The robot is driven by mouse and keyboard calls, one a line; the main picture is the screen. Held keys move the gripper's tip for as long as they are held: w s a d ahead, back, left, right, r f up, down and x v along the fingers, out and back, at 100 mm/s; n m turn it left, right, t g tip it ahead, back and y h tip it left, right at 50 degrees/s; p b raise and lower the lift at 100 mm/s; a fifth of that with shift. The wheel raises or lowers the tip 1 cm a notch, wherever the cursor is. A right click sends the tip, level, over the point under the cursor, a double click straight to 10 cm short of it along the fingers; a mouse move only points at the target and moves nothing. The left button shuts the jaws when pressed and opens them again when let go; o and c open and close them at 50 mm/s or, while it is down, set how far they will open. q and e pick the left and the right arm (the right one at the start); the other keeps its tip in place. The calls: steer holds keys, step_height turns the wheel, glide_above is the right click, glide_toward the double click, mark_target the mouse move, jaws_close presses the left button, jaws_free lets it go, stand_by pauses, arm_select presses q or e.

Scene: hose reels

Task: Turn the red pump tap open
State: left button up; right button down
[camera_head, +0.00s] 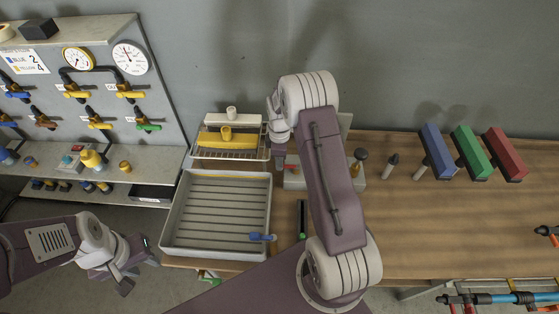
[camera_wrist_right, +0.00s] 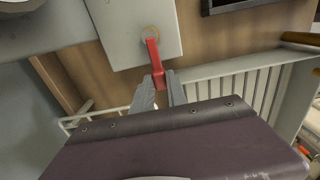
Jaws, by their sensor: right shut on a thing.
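The red pump tap (camera_wrist_right: 153,55) shows in the right wrist view as a red lever on a brass pivot on a pale housing (camera_wrist_right: 115,38). My right gripper (camera_wrist_right: 161,82) is shut on the lever's free end. A grey unit (camera_head: 293,177) is partly visible behind that arm. My left gripper (camera_head: 140,274) is open and empty at the lower left, over the floor.
A slatted grey tray (camera_head: 176,215) holds a blue piece (camera_head: 262,237). A white rack (camera_head: 199,152) with a yellow item stands behind it. A valve shelf (camera_head: 60,130) with gauges is at the left. Blue, green and red blocks (camera_head: 470,150) stand at the right.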

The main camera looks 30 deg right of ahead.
steer(key=shift+r, duration=0.2)
steer(key=s+n, duration=0.1)
steer(key=n, duration=0.2)
steer(key=s+n, duration=0.2)
steer(key=n, duration=0.2)
steer(key=s+n, duration=0.2)
steer(key=n, duration=0.2)
steer(key=shift+a+p, duration=0.15)
steer(key=shift+p, duration=0.2)
steer(key=shift+s+d+n, duration=0.3)
steer(key=shift+s+n, duration=0.15)
steer(key=shift+n, duration=0.45)
steer(key=shift+s+d+n, duration=0.25)
steer(key=shift+s+n, duration=0.15)
steer(key=shift+n, duration=0.5)
steer(key=c, duration=1.3)
jaws_free()
steer(key=shift+s, duration=0.15)
